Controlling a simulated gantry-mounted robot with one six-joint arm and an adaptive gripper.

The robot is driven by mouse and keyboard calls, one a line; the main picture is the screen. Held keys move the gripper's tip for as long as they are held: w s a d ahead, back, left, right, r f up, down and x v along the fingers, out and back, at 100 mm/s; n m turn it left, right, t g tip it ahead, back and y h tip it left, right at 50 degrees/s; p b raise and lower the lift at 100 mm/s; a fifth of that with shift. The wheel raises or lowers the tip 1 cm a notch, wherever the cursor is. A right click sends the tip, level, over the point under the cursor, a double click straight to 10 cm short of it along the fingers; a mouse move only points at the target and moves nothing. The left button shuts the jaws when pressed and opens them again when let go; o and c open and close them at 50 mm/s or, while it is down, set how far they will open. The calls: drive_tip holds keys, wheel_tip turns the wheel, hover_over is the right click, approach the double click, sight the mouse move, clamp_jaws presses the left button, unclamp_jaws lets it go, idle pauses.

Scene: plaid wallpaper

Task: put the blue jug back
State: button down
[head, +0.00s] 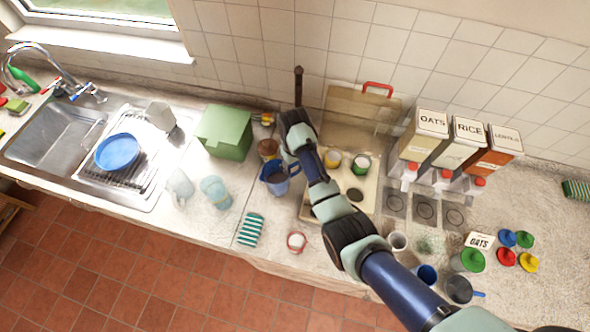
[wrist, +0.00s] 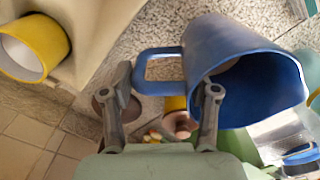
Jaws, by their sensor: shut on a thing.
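The blue jug (head: 274,181) is near the middle of the head view, over the counter between the green box and the stove plate. In the wrist view the blue jug (wrist: 228,70) is large and tilted in the picture, its mouth facing lower right and its handle toward my gripper. My gripper (wrist: 163,100) has one finger on each side of the jug's handle and is shut on it. In the head view my gripper (head: 292,167) is partly hidden by my arm. I cannot tell whether the jug's base touches the counter.
A green box (head: 226,132) and a brown jar (head: 268,148) stand close behind the jug. Glasses (head: 215,191) are to its left, with a striped sponge (head: 250,230) in front.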

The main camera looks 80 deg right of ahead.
sight(295, 173)
drive_tip(key=shift+f, duration=1.55)
drive_tip(key=shift+f, duration=0.1)
drive_tip(key=shift+c, duration=1.4)
unclamp_jaws()
wheel_tip(295, 173, up, 12)
drive_tip(key=shift+w+a+r+p, duration=0.1)
drive_tip(key=shift+p, duration=0.2)
